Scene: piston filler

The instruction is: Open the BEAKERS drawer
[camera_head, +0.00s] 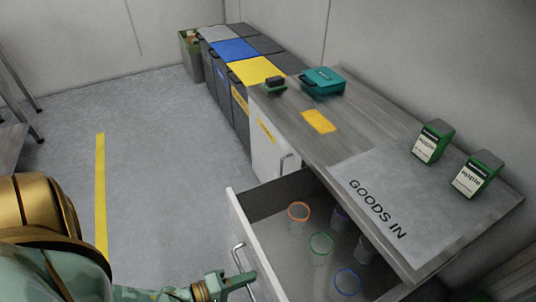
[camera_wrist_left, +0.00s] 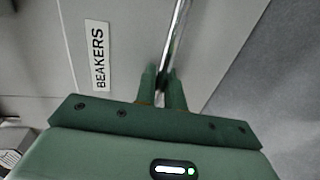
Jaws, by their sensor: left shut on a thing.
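The BEAKERS drawer (camera_head: 241,232) is pulled out from under the counter, and its inside shows in the head view. Several beakers with coloured rims, such as an orange-rimmed one (camera_head: 298,215) and a green-rimmed one (camera_head: 320,246), stand in it. In the left wrist view the drawer's label (camera_wrist_left: 97,58) reads BEAKERS. My left gripper (camera_wrist_left: 162,80) is shut on the metal bar handle (camera_wrist_left: 178,40) of the drawer front. The left gripper also shows at the bottom of the head view (camera_head: 244,280), at the handle (camera_head: 238,258). My right gripper is not in view.
The counter (camera_head: 350,125) carries a GOODS IN area (camera_head: 377,208), two green-and-white boxes (camera_head: 432,142) and a teal case (camera_head: 323,82). A closed cabinet door (camera_head: 265,143) and several bins (camera_head: 253,70) stand beyond. The floor (camera_head: 150,150) left of the drawer is clear.

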